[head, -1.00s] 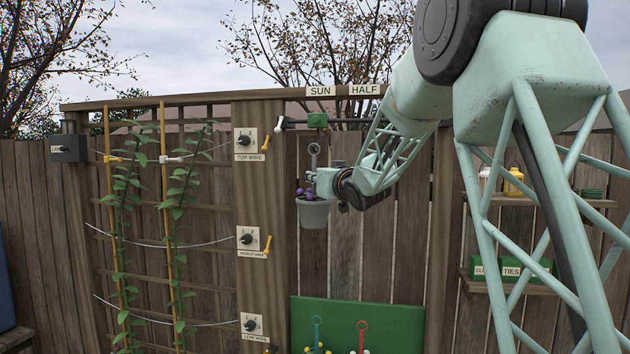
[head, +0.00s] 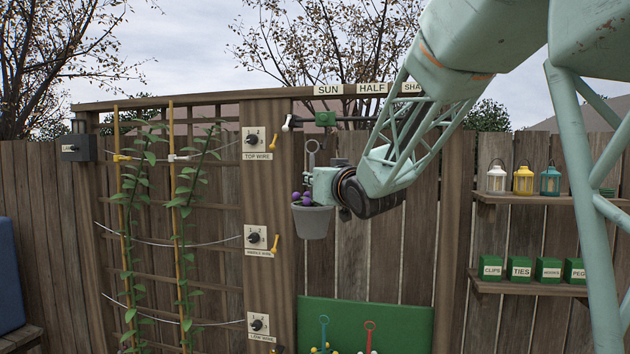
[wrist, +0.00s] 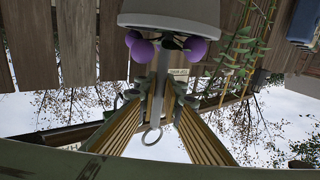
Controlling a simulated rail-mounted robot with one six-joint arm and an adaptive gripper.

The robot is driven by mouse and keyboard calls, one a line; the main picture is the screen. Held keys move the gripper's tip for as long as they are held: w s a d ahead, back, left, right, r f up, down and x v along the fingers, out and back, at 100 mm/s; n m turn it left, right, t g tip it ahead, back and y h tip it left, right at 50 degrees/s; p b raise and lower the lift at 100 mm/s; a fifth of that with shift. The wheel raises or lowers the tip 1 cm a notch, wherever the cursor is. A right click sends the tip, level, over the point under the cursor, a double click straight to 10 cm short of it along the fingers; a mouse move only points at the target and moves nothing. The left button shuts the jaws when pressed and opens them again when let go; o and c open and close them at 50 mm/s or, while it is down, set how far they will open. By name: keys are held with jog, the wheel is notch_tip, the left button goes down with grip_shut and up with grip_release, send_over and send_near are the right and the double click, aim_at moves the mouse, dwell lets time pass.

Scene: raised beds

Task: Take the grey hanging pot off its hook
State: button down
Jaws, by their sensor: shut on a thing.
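The grey hanging pot (head: 313,223) holds purple round fruits or blooms and has an upright grey hanger with a ring at its top. My gripper (head: 312,182) is shut on the hanger stem, just above the pot. In the wrist view the pot (wrist: 170,12) appears upside down at the top, with the stem between my yellow-slatted fingers (wrist: 158,92). The ring (wrist: 152,136) shows with nothing visible through it. The hook itself is not clear.
A trellis with climbing plants (head: 183,200) and wire dials (head: 254,239) stands left. A green board (head: 370,325) with small tools is below the pot. Shelves with lanterns (head: 523,180) and labelled green boxes (head: 520,268) are right. The fence is close behind.

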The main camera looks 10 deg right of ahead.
jog(key=shift+s+a, duration=0.25)
jog(key=shift+s, duration=0.25)
jog(key=shift+s+a, duration=0.2)
jog(key=shift+s, duration=0.3)
jog(key=shift+r, duration=0.1)
